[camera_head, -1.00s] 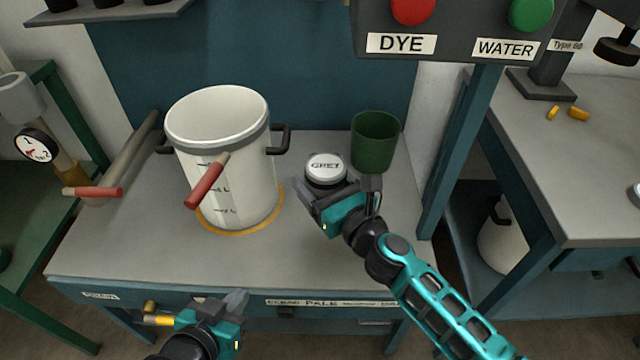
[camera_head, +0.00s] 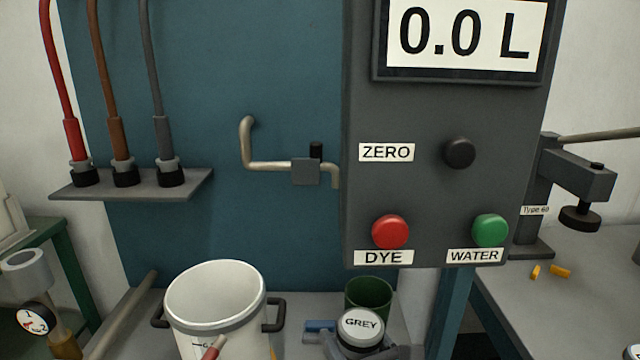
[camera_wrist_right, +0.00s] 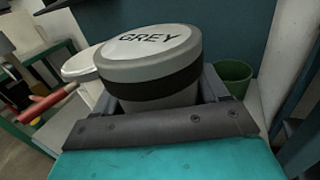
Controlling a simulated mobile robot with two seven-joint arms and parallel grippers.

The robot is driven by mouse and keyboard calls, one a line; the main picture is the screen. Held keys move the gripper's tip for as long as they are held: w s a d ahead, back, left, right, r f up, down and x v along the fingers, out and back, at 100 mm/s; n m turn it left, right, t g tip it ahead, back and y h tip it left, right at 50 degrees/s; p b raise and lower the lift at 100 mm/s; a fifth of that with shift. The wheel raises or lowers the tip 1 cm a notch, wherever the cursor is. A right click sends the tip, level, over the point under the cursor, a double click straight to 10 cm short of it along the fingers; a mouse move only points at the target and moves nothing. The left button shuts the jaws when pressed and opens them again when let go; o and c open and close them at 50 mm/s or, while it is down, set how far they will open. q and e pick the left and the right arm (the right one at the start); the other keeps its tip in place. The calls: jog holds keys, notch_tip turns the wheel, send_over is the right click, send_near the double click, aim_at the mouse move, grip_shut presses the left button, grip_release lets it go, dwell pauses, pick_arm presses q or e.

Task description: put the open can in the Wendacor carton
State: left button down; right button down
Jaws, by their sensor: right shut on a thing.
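A can with a pale top labelled GREY (camera_head: 360,325) is in my right gripper (camera_head: 355,350) at the bottom of the head view. The right wrist view shows the same can (camera_wrist_right: 150,65) upright between the fingers, with a dark band below its pale top. The right gripper (camera_wrist_right: 165,115) is shut on it. The GREY face looks like a closed top; I see no opening. No Wendacor carton shows in either view. My left gripper is out of view.
A white pot (camera_head: 215,300) with dark side handles stands left of the can. A green cup (camera_head: 369,295) is just behind the can. A control panel (camera_head: 430,200) with DYE and WATER buttons hangs above. A side table (camera_head: 590,290) with yellow bits is at right.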

jog(key=s+d+r+m+h+p, duration=0.1)
jog(key=s+d+r+m+h, duration=0.1)
jog(key=d, duration=0.5)
jog(key=s+d+r+m+t+h+p, duration=0.1)
jog(key=s+d+r+m+h+p, duration=0.1)
jog(key=s+d+r+h, duration=0.3)
jog(key=shift+d+r, duration=0.65)
jog(key=shift+d, duration=0.4)
